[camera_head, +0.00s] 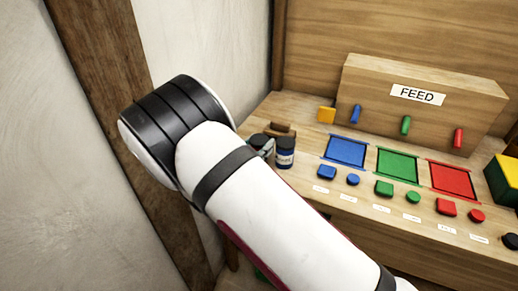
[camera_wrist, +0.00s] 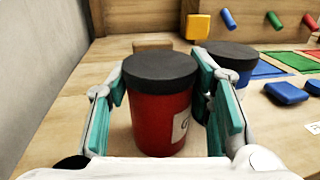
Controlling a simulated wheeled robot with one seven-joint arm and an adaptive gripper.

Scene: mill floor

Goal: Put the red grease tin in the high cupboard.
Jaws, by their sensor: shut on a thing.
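The red grease tin (camera_wrist: 160,122), with a black lid and a pale label, stands upright between the teal-padded fingers of my gripper (camera_wrist: 170,84) in the wrist view. My gripper is shut on it. The tin is low at the wooden bench top; I cannot tell whether its base touches the wood. In the head view my white arm hides most of my gripper and the red tin; a dark lid (camera_head: 258,141) shows just past the arm. The high cupboard is not recognisable in either view.
A blue tin (camera_head: 285,153) stands close by the right finger; it also shows in the wrist view (camera_wrist: 234,68). A FEED box (camera_head: 420,78), coloured squares and several coloured blocks occupy the bench to the right. A wall and wooden post (camera_head: 115,60) are at left.

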